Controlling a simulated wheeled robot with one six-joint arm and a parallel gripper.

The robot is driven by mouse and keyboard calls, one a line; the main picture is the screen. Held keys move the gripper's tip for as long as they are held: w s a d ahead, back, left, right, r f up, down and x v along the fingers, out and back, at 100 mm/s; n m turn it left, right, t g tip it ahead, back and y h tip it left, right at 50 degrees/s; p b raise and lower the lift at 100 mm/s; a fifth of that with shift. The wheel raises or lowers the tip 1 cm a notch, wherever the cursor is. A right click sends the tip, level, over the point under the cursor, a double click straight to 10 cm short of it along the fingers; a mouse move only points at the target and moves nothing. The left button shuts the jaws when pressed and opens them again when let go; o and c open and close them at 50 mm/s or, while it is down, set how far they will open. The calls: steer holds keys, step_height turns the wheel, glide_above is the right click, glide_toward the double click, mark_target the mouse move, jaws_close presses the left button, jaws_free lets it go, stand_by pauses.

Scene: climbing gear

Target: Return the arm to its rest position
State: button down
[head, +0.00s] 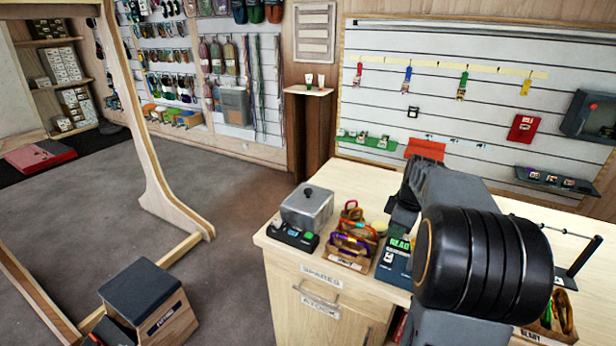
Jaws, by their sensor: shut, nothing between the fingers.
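My arm shows at the right of the head view, with a large black ribbed joint (485,260) close to the camera and a dark grey link (440,195) behind it. The arm is bent above the wooden counter (345,185) and covers part of it. I cannot make out my gripper or its fingertips; they do not show in this view.
On the counter stand a grey lidded box (306,207) on a scale (292,237), a tray of carabiners (347,258) and a blue-green box (394,262). A black stand (573,268) is at right. A wooden frame (150,150) and step box (148,303) stand left. Grey floor (235,200) is clear between.

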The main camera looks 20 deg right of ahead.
steer(key=s+a+m+t, duration=0.1)
steer(key=s+a+m, duration=0.2)
steer(key=a, duration=0.4)
steer(key=s+a+m+t+h, duration=0.1)
steer(key=s+a+m, duration=0.2)
steer(key=s+a, duration=0.2)
steer(key=s+a+m, duration=0.3)
steer(key=s+a, duration=0.1)
steer(key=a, duration=0.4)
steer(key=shift+a+t, duration=0.4)
steer(key=c, duration=1.9)
jaws_free()
steer(key=shift+s, duration=0.1)
